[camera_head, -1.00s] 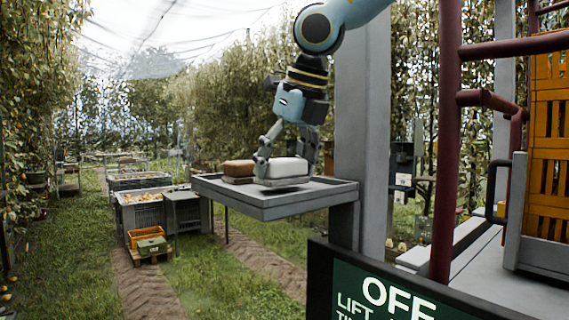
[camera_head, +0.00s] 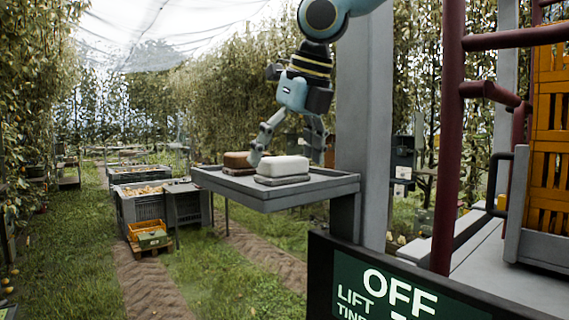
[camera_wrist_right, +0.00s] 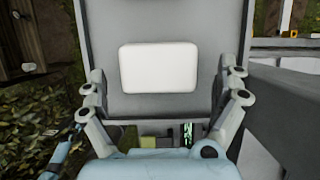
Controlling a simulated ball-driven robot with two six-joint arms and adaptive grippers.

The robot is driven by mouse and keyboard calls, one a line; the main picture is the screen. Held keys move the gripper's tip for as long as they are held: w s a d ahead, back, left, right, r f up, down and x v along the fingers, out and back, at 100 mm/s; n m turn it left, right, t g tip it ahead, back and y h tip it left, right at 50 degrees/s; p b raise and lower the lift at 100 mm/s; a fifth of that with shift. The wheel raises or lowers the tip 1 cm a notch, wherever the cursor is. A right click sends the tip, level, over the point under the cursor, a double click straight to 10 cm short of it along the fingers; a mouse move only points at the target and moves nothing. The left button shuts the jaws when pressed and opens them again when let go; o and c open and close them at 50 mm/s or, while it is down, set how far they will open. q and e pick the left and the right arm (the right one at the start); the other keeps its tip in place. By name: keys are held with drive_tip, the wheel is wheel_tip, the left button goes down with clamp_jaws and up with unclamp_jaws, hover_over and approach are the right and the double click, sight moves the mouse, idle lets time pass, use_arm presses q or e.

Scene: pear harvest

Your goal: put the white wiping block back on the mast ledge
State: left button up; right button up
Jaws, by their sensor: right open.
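The white wiping block (camera_head: 284,165) lies flat on a dark grey pad (camera_head: 283,180) on the grey mast ledge (camera_head: 270,201). In the right wrist view the white block (camera_wrist_right: 159,68) sits square on the ledge, with bare ledge around it. My right gripper (camera_head: 288,148) is open and empty just above the block, its fingers spread to either side. In the right wrist view its fingers stand clear of the block's left and right edges.
A brown block (camera_head: 238,160) sits left of the white one on the ledge. The grey mast (camera_head: 363,130) rises at the ledge's right. A dark red rail (camera_head: 449,140) and an orange crate (camera_head: 546,140) stand farther right. Crates of fruit (camera_head: 143,205) stand on the grass.

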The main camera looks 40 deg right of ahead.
drive_tip(key=b+v, duration=0.2)
drive_tip(key=v, duration=0.7)
drive_tip(key=shift+s, duration=0.15)
drive_tip(key=shift+a+f, duration=0.1)
